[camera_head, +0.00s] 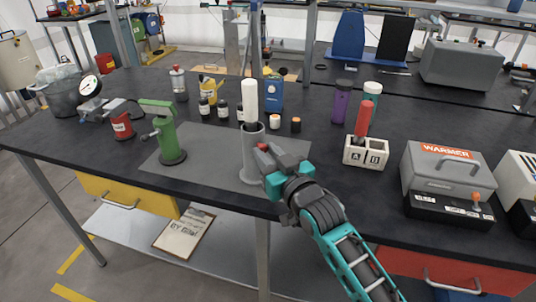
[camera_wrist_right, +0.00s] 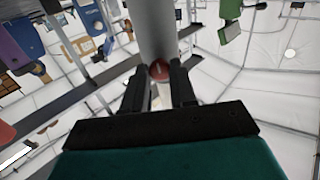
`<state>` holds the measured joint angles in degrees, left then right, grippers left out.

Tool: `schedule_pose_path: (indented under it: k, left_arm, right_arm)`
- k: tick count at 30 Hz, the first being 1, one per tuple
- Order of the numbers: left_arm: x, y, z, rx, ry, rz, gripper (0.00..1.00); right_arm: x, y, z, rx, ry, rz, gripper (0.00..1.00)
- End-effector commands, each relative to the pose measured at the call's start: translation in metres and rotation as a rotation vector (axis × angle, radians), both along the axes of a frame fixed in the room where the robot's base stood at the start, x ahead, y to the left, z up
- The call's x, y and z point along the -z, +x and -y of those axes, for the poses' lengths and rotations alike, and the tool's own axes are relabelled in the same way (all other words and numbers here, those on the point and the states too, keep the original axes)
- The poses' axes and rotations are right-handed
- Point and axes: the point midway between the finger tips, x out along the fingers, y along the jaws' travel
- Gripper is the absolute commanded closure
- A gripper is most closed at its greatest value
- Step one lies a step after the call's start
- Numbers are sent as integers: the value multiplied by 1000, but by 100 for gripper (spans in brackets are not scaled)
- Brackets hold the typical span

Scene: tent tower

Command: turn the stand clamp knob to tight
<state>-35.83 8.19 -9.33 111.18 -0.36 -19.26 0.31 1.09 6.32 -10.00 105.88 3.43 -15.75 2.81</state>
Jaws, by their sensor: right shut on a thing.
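The grey upright stand tube (camera_head: 251,160) rises from the grey mat near the table's front edge. Its red clamp knob (camera_head: 263,147) faces my side. My right gripper (camera_head: 270,156) reaches in from the lower right and is shut on the knob. In the right wrist view the red knob (camera_wrist_right: 159,70) sits between the two dark fingers (camera_wrist_right: 157,82), against the tube. The fingers hide part of the knob, and its turn angle cannot be read. A white cylinder (camera_head: 250,98) shows right above the tube's top. My left gripper is not in view.
A green press-like stand (camera_head: 168,140) is left on the grey mat (camera_head: 212,148). Dark bottles and a blue box (camera_head: 274,95) stand behind the tube. A white A/B block (camera_head: 366,153) and a grey warmer (camera_head: 452,170) are to the right.

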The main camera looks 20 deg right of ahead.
Motion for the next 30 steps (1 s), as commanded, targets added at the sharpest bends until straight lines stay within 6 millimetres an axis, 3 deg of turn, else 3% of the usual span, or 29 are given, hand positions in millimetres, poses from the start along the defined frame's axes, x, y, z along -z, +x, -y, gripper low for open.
schedule_pose_path:
  k: [15, 16, 24, 30]
  left_arm:
    - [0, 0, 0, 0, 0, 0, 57]
    - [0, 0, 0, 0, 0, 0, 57]
    - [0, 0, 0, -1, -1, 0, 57]
    - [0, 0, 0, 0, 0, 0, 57]
  right_arm:
    - [0, 0, 0, 0, 21, -5, 100]
    - [0, 0, 0, -1, 21, -5, 73]
    - [0, 0, 0, 0, 20, -5, 48]
    - [0, 0, 0, 0, 19, -5, 48]
